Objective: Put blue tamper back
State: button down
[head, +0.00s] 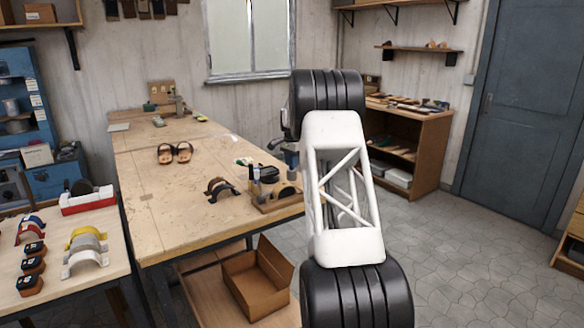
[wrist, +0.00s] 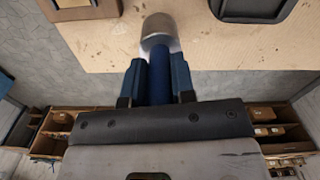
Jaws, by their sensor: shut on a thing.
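The blue tamper has a blue handle (wrist: 160,88) and a rounded silver metal head (wrist: 160,32). My gripper (wrist: 159,76) is shut on the blue handle, with one finger on each side, and the metal head sticks out beyond the fingertips. In the wrist view the tamper shows over the wooden workbench top, near its edge; I cannot tell its height. In the head view my arm hides most of the gripper and the tamper. A small wooden holder (head: 276,204) with dark tools stands at the workbench's right edge, partly behind my arm.
The long wooden workbench (head: 150,218) carries a pair of sandals (head: 175,153) and a dark arched piece (head: 220,189). Its middle is mostly clear. An open cardboard box (head: 258,283) sits on the lower shelf. A side table at left holds coloured arches (head: 86,246).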

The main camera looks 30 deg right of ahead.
jog(key=shift+f, duration=1)
jog(key=shift+f, duration=0.15)
jog(key=c, duration=1)
grip_release()
jog(key=shift+o, duration=0.2)
notch_tip(320, 180, up, 12)
jog(key=shift+r, duration=0.1)
jog(key=shift+a, duration=0.1)
